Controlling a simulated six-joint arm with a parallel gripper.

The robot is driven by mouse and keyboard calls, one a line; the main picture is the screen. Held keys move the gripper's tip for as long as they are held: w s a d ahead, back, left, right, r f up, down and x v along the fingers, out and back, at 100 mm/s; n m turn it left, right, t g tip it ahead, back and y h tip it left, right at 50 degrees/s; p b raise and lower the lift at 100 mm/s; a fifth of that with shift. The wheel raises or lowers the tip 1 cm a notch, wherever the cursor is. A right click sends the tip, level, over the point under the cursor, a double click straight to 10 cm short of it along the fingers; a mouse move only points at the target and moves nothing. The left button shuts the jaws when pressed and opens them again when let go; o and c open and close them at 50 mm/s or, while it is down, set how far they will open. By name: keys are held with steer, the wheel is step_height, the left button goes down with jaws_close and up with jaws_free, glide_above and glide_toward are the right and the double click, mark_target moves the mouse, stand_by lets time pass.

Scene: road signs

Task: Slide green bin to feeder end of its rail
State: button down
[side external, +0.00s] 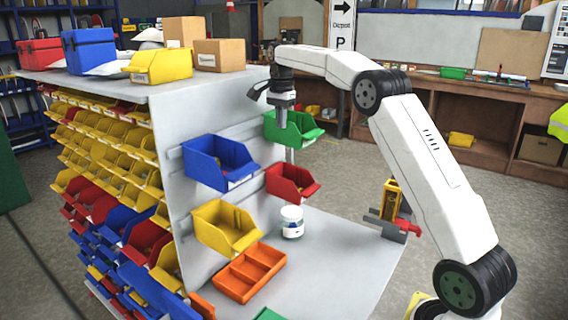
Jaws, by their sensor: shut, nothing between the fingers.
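The green bin (308,136) hangs on the upper rail (240,138) of the grey upright panel, at the right end of that row. My gripper (282,122) points down at the bin's left side, shut and empty. Its fingertips overlap the bin's left edge in the picture; I cannot tell whether they touch it or are inside it. The blue bin (222,165) is on the same rail, to the left, with a gap between the two. No end of the rail is clearly marked as the feeder end.
A red bin (294,186) and a yellow bin (226,230) hang lower on the panel. On the grey shelf (335,250) below are a white cylinder (291,222) and an orange tray (249,274). A yellow and grey device (391,202) is at the shelf's right edge.

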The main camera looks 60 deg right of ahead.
step_height(320, 180, up, 7)
steer(key=shift+f, duration=0.2)
stand_by(0.5)
stand_by(0.3)
steer(key=s+a+f+n, duration=0.4)
steer(key=a+f+n, duration=0.15)
steer(key=f, duration=0.45)
steer(key=s+a+f+n, duration=0.35)
steer(key=a+f, duration=0.35)
steer(key=f, duration=0.3)
steer(key=s+a+f+n+t, duration=0.1)
steer(key=s+a+f+n, duration=0.3)
steer(key=s+a, duration=0.2)
steer(key=s+a+f+n+t, duration=0.1)
steer(key=s+a+f+n, duration=0.2)
steer(key=s, duration=0.7)
steer(key=a+n, duration=0.2)
steer(key=shift+a+f+t, duration=0.3)
steer(key=shift+a+f, duration=0.05)
